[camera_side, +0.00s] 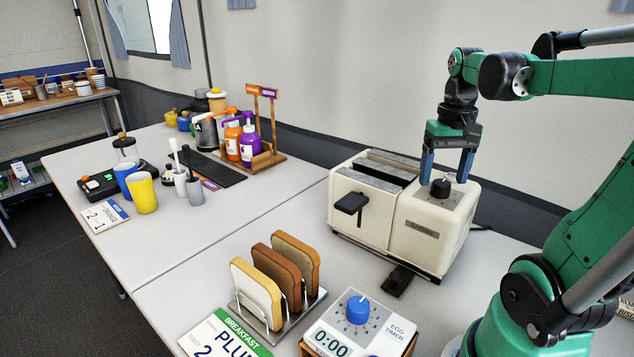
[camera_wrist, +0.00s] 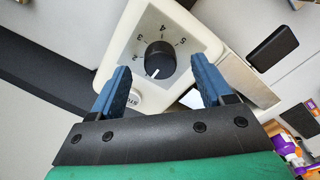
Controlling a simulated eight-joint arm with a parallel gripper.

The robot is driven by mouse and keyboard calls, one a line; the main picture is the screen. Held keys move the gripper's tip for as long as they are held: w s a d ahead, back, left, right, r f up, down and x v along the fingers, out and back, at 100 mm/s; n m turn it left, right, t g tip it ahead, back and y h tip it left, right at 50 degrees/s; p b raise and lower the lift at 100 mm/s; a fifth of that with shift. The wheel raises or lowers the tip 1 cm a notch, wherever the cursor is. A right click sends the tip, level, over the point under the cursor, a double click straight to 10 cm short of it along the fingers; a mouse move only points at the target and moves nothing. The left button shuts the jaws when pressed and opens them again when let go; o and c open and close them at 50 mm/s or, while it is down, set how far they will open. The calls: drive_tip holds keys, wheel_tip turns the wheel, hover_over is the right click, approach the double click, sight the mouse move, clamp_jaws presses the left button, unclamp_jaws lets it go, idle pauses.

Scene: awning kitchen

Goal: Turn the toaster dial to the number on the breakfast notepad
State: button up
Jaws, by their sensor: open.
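The cream toaster (camera_side: 365,212) stands on the near table, with a black lever on its front. Its black dial (camera_side: 441,188) is on the top right. In the wrist view the dial (camera_wrist: 160,58) has a white mark pointing down and slightly left, and the printed numbers 2, 3, 4 and 5 show around it. My gripper (camera_side: 445,180) is over the dial, its blue fingers open on either side with gaps. The breakfast notepad (camera_side: 222,337) has a green header; "PLU" and a "2" show, but the bottom edge cuts it off.
A toast rack (camera_side: 320,298) with three slices and an egg timer (camera_side: 385,333) with a blue knob, reading 0:00, stand in front of the toaster.

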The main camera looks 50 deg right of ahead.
drive_tip(key=shift+f, duration=0.85)
clamp_jaws()
drive_tip(key=shift+m, duration=0.4)
drive_tip(key=m, duration=0.8)
drive_tip(key=shift+m, duration=0.4)
